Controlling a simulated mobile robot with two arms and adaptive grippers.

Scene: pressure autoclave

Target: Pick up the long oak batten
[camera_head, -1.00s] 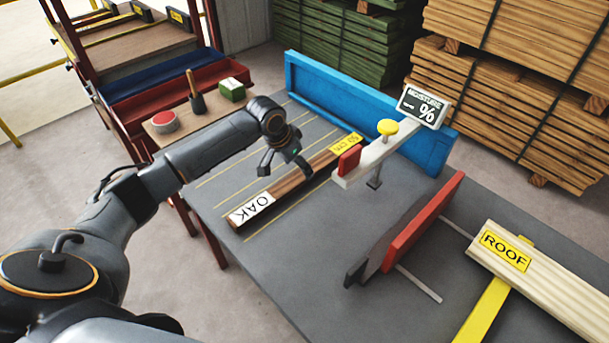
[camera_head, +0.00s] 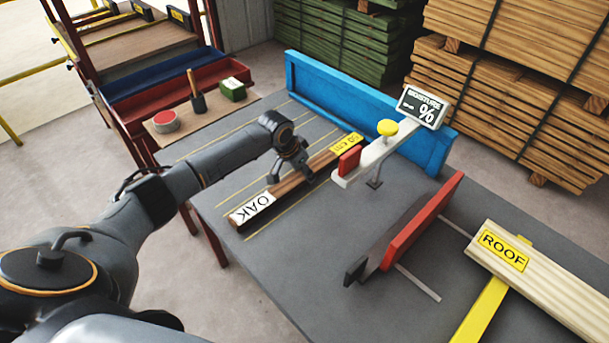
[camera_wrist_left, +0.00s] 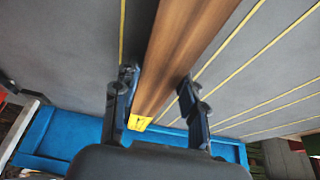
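The long oak batten (camera_head: 322,161) is brown and lies flat on the grey table, with a white OAK label (camera_head: 251,208) at its near end and a yellow length label (camera_head: 347,142) at its far end. My left gripper (camera_head: 291,177) is open and low over the middle of the batten. In the left wrist view, the batten (camera_wrist_left: 182,50) runs between the two spread fingers (camera_wrist_left: 157,77), with a gap visible on the right side. The left finger is close to the batten's edge; I cannot tell whether it touches. My right gripper is not in view.
A moisture gauge (camera_head: 385,150) on a post stands just right of the batten's far end. A blue rail (camera_head: 370,110) bounds the table's back. A red fence (camera_head: 424,220) and a ROOF timber (camera_head: 540,285) are at right. A red-framed cart (camera_head: 150,105) stands at left.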

